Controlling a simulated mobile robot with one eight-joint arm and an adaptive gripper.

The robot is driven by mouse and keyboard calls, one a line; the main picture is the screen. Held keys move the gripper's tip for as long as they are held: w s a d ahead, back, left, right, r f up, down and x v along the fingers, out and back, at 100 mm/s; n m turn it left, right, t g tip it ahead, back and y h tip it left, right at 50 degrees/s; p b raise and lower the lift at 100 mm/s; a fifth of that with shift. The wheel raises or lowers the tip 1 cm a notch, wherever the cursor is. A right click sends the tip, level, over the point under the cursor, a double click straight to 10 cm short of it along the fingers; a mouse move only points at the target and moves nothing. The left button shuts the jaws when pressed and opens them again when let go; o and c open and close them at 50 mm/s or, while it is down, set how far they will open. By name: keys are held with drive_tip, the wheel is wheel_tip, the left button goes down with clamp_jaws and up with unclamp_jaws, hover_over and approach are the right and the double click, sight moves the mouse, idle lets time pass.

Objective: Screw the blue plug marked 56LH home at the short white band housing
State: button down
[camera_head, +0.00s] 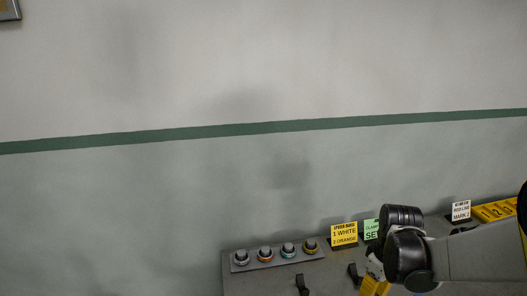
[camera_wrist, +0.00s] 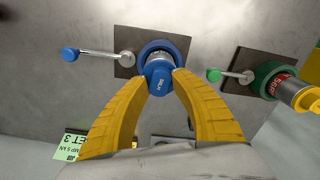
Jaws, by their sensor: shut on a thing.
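The blue plug (camera_wrist: 159,80) shows in the middle of the wrist view with small lettering on its face, too small to read surely. My gripper (camera_wrist: 160,76) has its two yellow fingers closed on the plug's sides. Behind the plug, a grey metal housing (camera_wrist: 164,47) sits inside a blue ring vise (camera_wrist: 178,45). The plug is in line with the housing and looks to be at its mouth; its depth and any white band cannot be told. In the head view my gripper (camera_head: 375,284) shows at the lower right, and plug and housing are hidden.
A lever with a blue knob (camera_wrist: 70,54) reaches left from the blue vise. A green vise (camera_wrist: 266,77) with its own lever stands right, holding a red-banded housing with a yellow end. Four-dial panel (camera_head: 277,256), yellow sign (camera_head: 344,235) and green sign (camera_head: 371,229) stand along the wall.

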idle(0.3)
drive_tip(key=n, duration=0.6)
drive_tip(key=shift+n+b, duration=0.35)
drive_tip(key=shift+n, duration=0.05)
drive_tip(key=n, duration=0.3)
drive_tip(key=shift+n, duration=0.4)
drive_tip(key=n, duration=0.3)
drive_tip(key=shift+n, duration=0.4)
drive_tip(key=c, duration=1.2)
unclamp_jaws()
